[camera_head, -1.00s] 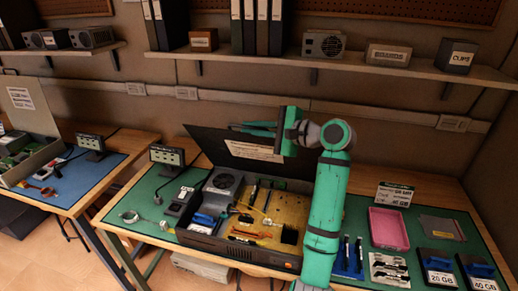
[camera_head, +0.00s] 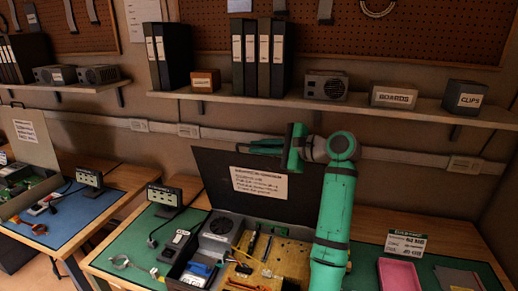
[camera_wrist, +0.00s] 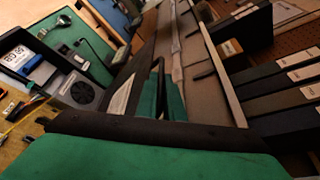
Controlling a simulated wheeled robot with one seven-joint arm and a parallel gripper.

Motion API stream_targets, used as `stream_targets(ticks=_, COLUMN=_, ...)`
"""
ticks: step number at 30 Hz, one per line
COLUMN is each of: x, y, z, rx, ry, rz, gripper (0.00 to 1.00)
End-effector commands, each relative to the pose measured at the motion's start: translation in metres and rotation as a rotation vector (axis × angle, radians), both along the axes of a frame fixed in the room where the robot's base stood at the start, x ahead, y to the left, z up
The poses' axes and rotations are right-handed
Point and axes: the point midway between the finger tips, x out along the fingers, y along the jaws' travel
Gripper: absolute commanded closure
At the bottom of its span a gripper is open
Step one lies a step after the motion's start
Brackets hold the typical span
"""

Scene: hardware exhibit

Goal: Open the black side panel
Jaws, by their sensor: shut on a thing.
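The black side panel (camera_head: 217,173) stands raised, steeply tilted, at the back of the open computer case (camera_head: 192,281). A white printed label (camera_head: 259,184) is on its inner face. My gripper (camera_head: 262,147) is at the panel's upper edge, with its green fingers pointing left along it, and is shut on the panel. In the wrist view, the fingers (camera_wrist: 163,92) lie beside the panel and its label (camera_wrist: 121,98). The exact contact is hard to see. Inside the case are a grey fan unit (camera_head: 220,226), a blue part (camera_head: 200,270) and a yellowish board (camera_head: 292,262).
A wall shelf (camera_head: 400,105) with binders and boxes is behind and above my gripper. A small display (camera_head: 165,196) stands left of the case. A pink tray (camera_head: 398,275) and a sign (camera_head: 406,243) are at the right on the green mat.

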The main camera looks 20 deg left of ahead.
Motion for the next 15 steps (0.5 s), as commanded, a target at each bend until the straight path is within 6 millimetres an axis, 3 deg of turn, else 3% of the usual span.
stream_targets(ticks=3, x=-0.0005, y=0.0007, z=-0.0009, rx=-0.003, ry=-0.001, rz=0.002, gripper=1.00)
stream_targets(ticks=4, x=-0.0005, y=0.0007, z=-0.0009, rx=-0.003, ry=0.000, rz=0.001, gripper=0.85)
stream_targets(ticks=6, x=-0.0003, y=0.0005, z=-0.0010, rx=-0.003, ry=0.000, rz=0.001, gripper=0.74)
stream_targets(ticks=15, x=0.0003, y=0.0001, z=-0.0022, rx=-0.004, ry=0.002, rz=-0.001, gripper=0.74)
